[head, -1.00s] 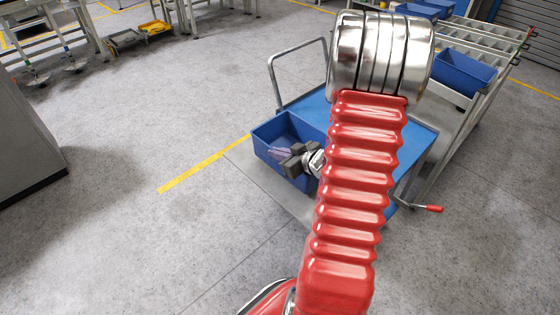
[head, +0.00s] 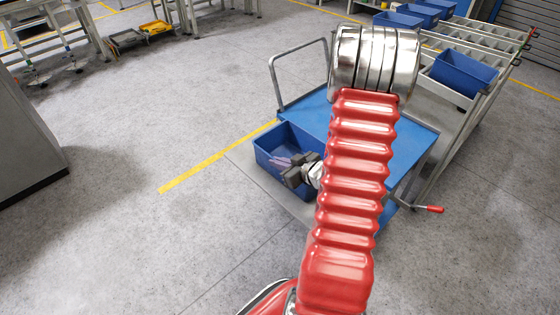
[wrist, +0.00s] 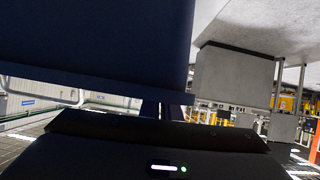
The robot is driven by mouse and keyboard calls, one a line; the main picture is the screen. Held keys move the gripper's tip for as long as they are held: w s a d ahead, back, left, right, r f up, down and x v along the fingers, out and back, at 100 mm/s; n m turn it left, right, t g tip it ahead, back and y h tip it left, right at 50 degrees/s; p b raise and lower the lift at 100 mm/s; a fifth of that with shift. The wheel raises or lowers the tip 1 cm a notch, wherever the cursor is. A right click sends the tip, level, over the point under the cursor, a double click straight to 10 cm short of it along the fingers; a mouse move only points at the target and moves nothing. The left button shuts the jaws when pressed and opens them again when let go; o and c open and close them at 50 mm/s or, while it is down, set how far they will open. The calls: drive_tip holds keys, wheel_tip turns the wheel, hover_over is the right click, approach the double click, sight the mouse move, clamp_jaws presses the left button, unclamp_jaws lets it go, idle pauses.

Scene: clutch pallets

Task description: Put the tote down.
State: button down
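The blue tote (head: 270,154) is an open-topped box, roughly level, at the left side of a trolley with a blue deck (head: 413,143). My gripper (head: 287,170) is at the tote's near wall, with grey fingers closed at its rim. Something purple-grey shows by the fingers inside the tote. In the wrist view the tote's dark blue wall (wrist: 100,40) fills the upper left, right above my gripper (wrist: 164,111). My arm hides the tote's right part. I cannot tell whether the tote's underside touches anything.
The trolley has a grey push handle (head: 298,70) at its back left. A grey rack (head: 452,103) with blue bins (head: 462,76) stands at the right, with a red-tipped lever (head: 430,209) near the trolley.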

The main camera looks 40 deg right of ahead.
drive_tip(key=c, duration=2)
unclamp_jaws()
drive_tip(key=shift+f, duration=0.1)
drive_tip(key=v, duration=1.2)
